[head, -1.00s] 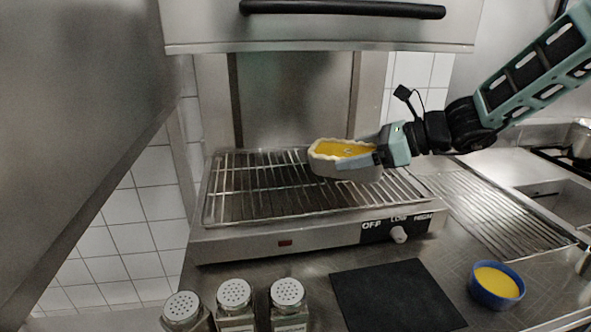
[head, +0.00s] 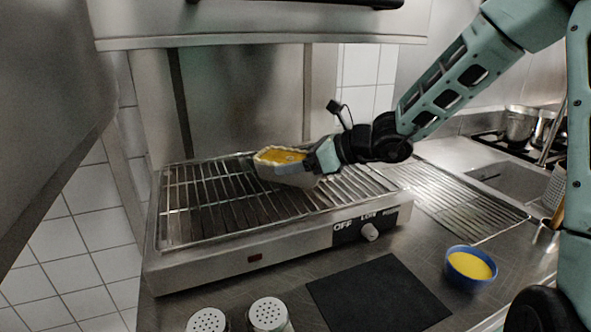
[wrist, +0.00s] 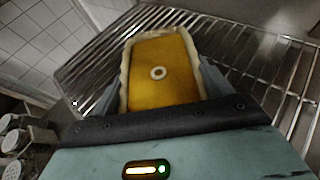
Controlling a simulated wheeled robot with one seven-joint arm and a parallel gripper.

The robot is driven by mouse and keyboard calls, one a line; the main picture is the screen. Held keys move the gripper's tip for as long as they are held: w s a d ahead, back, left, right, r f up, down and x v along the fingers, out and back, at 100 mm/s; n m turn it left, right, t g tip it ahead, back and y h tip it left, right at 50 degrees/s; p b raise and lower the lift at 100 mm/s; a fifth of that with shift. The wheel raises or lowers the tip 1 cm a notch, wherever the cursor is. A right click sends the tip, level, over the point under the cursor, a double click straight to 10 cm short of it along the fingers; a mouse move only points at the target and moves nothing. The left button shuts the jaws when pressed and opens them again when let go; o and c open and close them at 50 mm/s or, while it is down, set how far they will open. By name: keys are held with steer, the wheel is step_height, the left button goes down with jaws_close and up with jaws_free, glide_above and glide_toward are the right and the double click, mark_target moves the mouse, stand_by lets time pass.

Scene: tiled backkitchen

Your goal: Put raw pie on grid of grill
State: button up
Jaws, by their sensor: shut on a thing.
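The raw pie (head: 279,157) is a pale rectangular crust with a yellow filling. In the wrist view the pie (wrist: 158,78) shows a small pale ring on its top. My gripper (head: 312,163) is shut on the pie, with one finger on each side of it in the wrist view (wrist: 157,88).
Shakers (head: 268,314) stand in front of the grill. A dark mat (head: 378,297) and a blue bowl of yellow liquid (head: 470,264) lie to the right. A wire rack (head: 455,203) is right of the grill. A metal hood (head: 260,25) hangs above. The grid's left part is clear.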

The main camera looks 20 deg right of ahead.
steer(key=shift+f, duration=0.7)
steer(key=shift+f, duration=0.2)
steer(key=o, duration=1.4)
steer(key=shift+r, duration=0.15)
steer(key=shift+s+d+r, duration=0.2)
steer(key=shift+d, duration=0.05)
steer(key=p+v, duration=0.1)
steer(key=v, duration=1)
steer(key=shift+s+d+f+p, duration=0.1)
steer(key=shift+s+p, duration=0.1)
steer(key=shift+p, duration=0.2)
steer(key=shift+d, duration=0.1)
